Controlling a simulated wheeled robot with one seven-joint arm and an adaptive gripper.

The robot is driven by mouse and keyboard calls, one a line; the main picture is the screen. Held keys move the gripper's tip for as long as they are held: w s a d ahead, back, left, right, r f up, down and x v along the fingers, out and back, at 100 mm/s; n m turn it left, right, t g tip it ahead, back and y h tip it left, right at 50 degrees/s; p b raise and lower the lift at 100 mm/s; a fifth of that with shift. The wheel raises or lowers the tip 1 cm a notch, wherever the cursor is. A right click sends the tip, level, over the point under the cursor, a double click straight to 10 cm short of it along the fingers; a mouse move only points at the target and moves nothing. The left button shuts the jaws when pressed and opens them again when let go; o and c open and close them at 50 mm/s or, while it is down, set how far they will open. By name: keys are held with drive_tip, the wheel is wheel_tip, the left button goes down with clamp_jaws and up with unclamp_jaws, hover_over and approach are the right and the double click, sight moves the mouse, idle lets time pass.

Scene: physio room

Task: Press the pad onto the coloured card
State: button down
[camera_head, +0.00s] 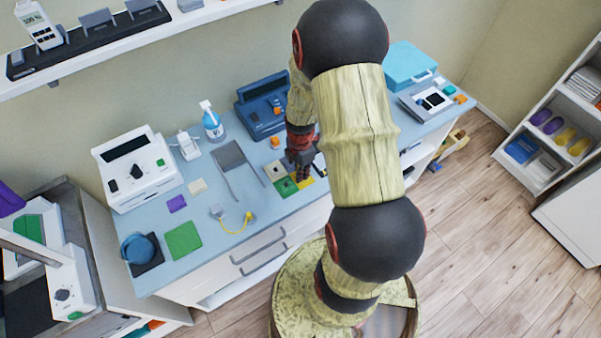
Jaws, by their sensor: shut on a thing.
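My gripper (303,176) points down over a group of small coloured cards on the blue worktop (150,270). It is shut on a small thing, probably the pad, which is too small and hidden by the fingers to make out. A green card (286,188) with a dark spot lies just left of the fingertips. A yellow card (306,183) lies just below them, partly covered. A beige-grey card (274,171) lies to the upper left. Whether the fingertips or the held thing touch a card, I cannot tell. My arm hides the worktop to the right.
A white device (138,170), spray bottle (211,122) and blue device (262,115) stand along the back. A teal case (408,66) stands right.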

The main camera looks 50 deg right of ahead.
idle(0.9)
drive_tip(key=c, duration=1.8)
unclamp_jaws()
drive_tip(key=shift+c, duration=0.2)
drive_tip(key=shift+r, duration=0.1)
drive_tip(key=shift+r+p, duration=2.7)
drive_tip(key=shift+r, duration=0.75)
